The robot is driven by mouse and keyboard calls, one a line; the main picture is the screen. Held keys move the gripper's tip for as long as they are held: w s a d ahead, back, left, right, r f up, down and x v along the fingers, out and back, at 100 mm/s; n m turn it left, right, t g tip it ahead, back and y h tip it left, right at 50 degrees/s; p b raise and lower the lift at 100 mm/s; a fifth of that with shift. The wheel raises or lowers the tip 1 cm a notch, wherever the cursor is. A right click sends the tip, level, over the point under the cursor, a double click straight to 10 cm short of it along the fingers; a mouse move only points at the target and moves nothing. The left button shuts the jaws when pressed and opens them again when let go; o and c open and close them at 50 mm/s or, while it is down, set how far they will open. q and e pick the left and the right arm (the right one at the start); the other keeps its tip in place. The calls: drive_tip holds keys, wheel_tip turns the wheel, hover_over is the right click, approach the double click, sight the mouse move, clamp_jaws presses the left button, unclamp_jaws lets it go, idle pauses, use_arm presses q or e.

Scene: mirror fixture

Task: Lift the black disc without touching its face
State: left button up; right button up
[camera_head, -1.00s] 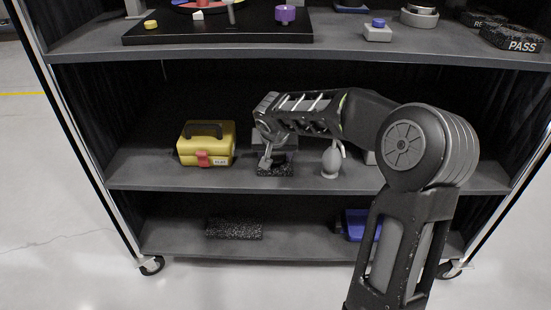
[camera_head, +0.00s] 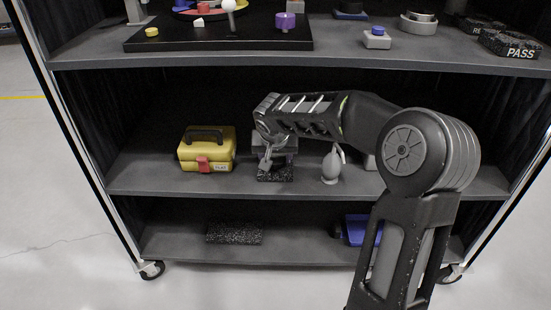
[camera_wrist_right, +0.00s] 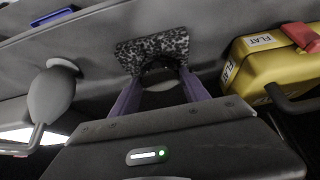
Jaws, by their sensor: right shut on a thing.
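My right gripper (camera_head: 266,162) reaches onto the middle shelf, at a black speckled foam block (camera_head: 277,174). In the right wrist view the two fingers of my right gripper (camera_wrist_right: 160,82) are closed in on the sides of a dark rounded thing, seemingly the black disc (camera_wrist_right: 159,68). It sits at the edge of the speckled block (camera_wrist_right: 150,48), and I cannot tell whether it is clear of it. Its face is mostly hidden by the hand and shadow. My left gripper is not in view.
A yellow case (camera_head: 207,150) stands left of the hand, and a grey bulb blower (camera_head: 331,165) stands close on its right. The upper shelf edge (camera_head: 300,62) is above my arm. Another speckled block (camera_head: 234,233) and a blue item (camera_head: 360,229) lie on the bottom shelf.

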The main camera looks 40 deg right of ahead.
wheel_tip(320, 180, up, 3)
drive_tip(key=shift+f+p, duration=0.2)
drive_tip(key=shift+p, duration=0.35)
drive_tip(key=s+a, duration=1.1)
drive_tip(key=s, duration=0.3)
drive_tip(key=shift+s+f+p, duration=0.2)
drive_tip(key=shift+p, duration=0.15)
